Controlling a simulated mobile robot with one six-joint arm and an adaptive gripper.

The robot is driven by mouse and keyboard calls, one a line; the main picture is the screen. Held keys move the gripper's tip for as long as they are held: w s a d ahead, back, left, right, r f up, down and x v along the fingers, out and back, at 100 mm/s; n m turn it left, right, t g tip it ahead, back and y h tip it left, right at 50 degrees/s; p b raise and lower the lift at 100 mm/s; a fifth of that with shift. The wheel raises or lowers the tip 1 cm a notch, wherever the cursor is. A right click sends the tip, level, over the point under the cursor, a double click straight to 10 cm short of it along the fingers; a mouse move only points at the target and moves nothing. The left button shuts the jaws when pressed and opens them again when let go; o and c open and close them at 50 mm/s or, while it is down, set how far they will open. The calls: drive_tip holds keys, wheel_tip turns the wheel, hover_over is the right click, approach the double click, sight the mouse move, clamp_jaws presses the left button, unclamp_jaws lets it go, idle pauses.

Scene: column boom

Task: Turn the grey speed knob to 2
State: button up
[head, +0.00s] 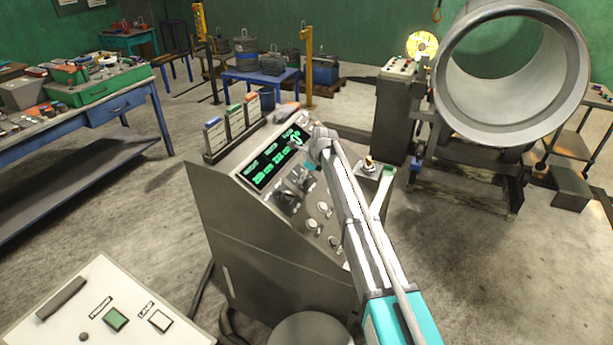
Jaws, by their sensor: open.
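A grey control console (240,230) stands in the middle of the head view. Its sloped face has a black display with green readouts (270,165). Below the display are two dark knobs or switches (288,201) and several pale round knobs (313,225). I cannot tell which one is the grey speed knob, and no scale or number is readable. My gripper (296,147) is small and partly hidden by my wrist. It is open, over the upper right of the display, apart from the lower knobs. My arm covers the console's right side.
Three upright card holders (234,122) line the console's top edge. A white panel with a green button (116,319) is at lower left. A large grey pipe (512,75) stands at right. Blue workbenches (115,105) are at left. Bare floor lies between.

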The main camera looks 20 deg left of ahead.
drive_tip(key=c, duration=1.1)
drive_tip(key=shift+d, duration=0.15)
drive_tip(key=shift+c, duration=0.3)
